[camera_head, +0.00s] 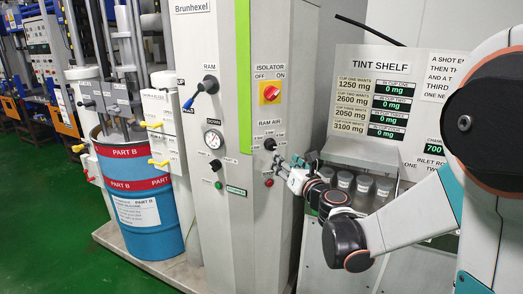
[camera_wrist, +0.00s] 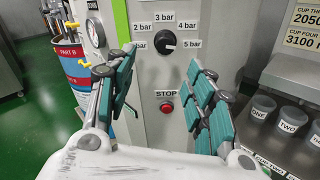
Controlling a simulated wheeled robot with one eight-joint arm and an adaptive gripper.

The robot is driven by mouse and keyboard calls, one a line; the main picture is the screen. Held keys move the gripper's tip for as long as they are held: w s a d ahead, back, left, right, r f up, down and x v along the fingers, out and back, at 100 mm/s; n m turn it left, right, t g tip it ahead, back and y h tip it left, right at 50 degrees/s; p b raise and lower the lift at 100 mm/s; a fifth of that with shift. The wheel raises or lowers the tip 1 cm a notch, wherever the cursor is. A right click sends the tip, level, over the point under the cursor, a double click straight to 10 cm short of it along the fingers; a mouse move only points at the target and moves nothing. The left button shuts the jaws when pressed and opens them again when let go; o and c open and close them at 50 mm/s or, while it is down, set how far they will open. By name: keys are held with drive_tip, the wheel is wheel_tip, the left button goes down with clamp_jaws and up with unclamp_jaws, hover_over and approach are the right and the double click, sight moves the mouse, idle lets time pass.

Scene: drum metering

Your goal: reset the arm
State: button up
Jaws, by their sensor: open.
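My gripper (camera_head: 283,168) is open in front of the grey cabinet (camera_head: 225,120), near the RAM AIR knob (camera_head: 270,144) and a red button (camera_head: 269,183). In the wrist view my gripper (camera_wrist: 160,85) has its green-padded fingers spread wide, with nothing between them. The black knob (camera_wrist: 166,42) shows beyond the fingertips, ringed by bar labels. The red STOP button (camera_wrist: 167,108) shows lower, between the fingers. The gap from the fingers to the panel is hard to judge. My arm reaches in from the right of the head view.
The tint shelf (camera_head: 360,150) with several lidded cups (camera_head: 363,186) stands close on the right of my gripper. A blue PART B drum (camera_head: 143,205) stands left of the cabinet. A blue-tipped RAM lever (camera_head: 202,90) juts out. Green floor (camera_head: 50,215) is clear at left.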

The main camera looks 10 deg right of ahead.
drive_tip(key=s+a+n+g+y, duration=0.1)
drive_tip(key=s+a+n+g, duration=0.25)
drive_tip(key=s+n, duration=0.55)
drive_tip(key=s+a+n+g+y, duration=0.15)
drive_tip(key=s+a+n, duration=0.4)
drive_tip(key=n, duration=0.65)
drive_tip(key=s+d+f+n+g+h, duration=0.2)
drive_tip(key=s+d+f+n, duration=0.1)
drive_tip(key=s+n, duration=0.5)
drive_tip(key=s+d+f+n+g+h, duration=0.3)
drive_tip(key=s+n, duration=0.5)
drive_tip(key=s, duration=0.4)
drive_tip(key=shift+s+d+f+g, duration=0.15)
drive_tip(key=shift+d+f+g, duration=0.2)
drive_tip(key=shift+d, duration=0.5)
drive_tip(key=shift+h, duration=0.25)
